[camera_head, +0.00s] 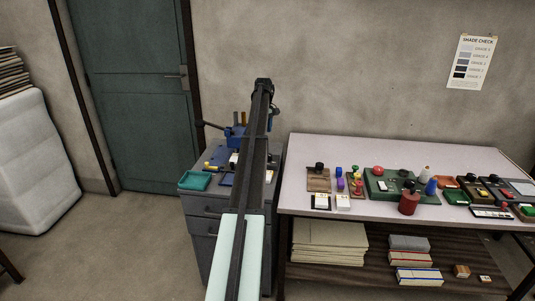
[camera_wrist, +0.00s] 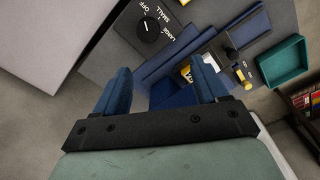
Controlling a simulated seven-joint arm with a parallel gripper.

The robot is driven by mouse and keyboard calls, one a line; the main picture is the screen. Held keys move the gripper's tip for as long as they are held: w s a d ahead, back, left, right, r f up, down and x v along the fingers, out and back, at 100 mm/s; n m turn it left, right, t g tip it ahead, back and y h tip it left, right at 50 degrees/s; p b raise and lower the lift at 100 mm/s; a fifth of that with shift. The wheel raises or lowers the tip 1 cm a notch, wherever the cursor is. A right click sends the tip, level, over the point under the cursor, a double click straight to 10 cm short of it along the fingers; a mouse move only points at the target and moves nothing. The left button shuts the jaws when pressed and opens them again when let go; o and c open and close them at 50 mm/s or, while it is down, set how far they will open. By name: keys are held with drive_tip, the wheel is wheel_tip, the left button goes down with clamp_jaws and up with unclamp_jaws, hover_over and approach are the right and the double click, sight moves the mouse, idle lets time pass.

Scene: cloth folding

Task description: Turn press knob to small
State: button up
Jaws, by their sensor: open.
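The press knob (camera_wrist: 149,29) is a round black dial on a dark panel, at the top of the wrist view. White labels OFF, LARGE and SMALL are printed around it. A pale mark shows on its upper-left side, near OFF, but its exact setting is too small to be sure of. My gripper (camera_wrist: 160,65) is open, with its two blue fingers apart and nothing between them. The knob shows beyond the fingertips, apart from them. In the head view my arm crosses in front of the blue press (camera_head: 236,132), and the knob is hidden.
The press stands on a grey drawer cabinet (camera_head: 199,222) with a teal tray (camera_head: 195,180); the tray also shows in the wrist view (camera_wrist: 284,63). To the right, a pale table (camera_head: 300,158) holds several coloured devices. A green door (camera_head: 130,100) is behind.

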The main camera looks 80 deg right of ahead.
drive_tip(key=f, duration=0.4)
drive_tip(key=s+d+f, duration=0.1)
drive_tip(key=f, duration=0.7)
drive_tip(key=shift+s+d+f, duration=0.2)
drive_tip(key=shift+s+f, duration=0.2)
drive_tip(key=c, duration=1.1)
